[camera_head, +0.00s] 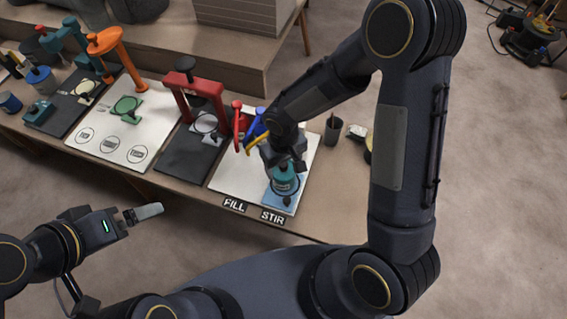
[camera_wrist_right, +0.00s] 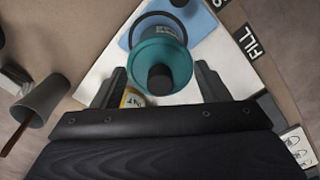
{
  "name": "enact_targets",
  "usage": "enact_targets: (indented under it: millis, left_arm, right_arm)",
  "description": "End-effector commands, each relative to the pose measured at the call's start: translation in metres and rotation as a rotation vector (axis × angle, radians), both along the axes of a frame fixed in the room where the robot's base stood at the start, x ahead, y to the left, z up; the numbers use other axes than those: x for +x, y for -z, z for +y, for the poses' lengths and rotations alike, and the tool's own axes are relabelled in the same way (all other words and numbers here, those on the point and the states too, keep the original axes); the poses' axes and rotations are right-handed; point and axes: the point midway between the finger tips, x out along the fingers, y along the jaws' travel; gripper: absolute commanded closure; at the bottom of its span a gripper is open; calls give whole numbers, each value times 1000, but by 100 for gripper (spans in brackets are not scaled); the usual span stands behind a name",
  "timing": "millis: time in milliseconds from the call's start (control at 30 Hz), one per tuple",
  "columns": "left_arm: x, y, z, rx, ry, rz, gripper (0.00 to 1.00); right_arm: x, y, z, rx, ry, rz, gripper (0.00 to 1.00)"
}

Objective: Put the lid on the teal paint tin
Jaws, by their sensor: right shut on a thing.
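The teal paint tin (camera_head: 288,187) stands upright at the STIR end of the white board, over a blue pad. Its labelled side also shows in the right wrist view (camera_wrist_right: 160,34). A round teal lid (camera_wrist_right: 174,70) with a dark knob is at the tin's top; I cannot tell whether it is seated or just above. My right gripper (camera_head: 285,165) comes down from above, its fingers on either side of the lid, shut on it. My left gripper (camera_head: 145,212) is away from the table at the lower left; its opening cannot be made out.
Blue, yellow and red handled things (camera_head: 252,127) stand just left of the tin. A grey cup (camera_head: 332,130) with a stick stands to the right. A red press frame (camera_head: 205,95) and an orange one (camera_head: 117,55) stand further left. The table's front edge is close.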

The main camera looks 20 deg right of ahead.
Motion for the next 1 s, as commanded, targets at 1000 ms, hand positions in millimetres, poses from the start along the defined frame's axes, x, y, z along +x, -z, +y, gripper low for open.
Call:
enact_targets:
  millis: [1000]
  left_arm:
    - [0, 7, 0, 0, 0, 0, 0]
  right_arm:
    - [0, 3, 0, 0, 0, 0, 53]
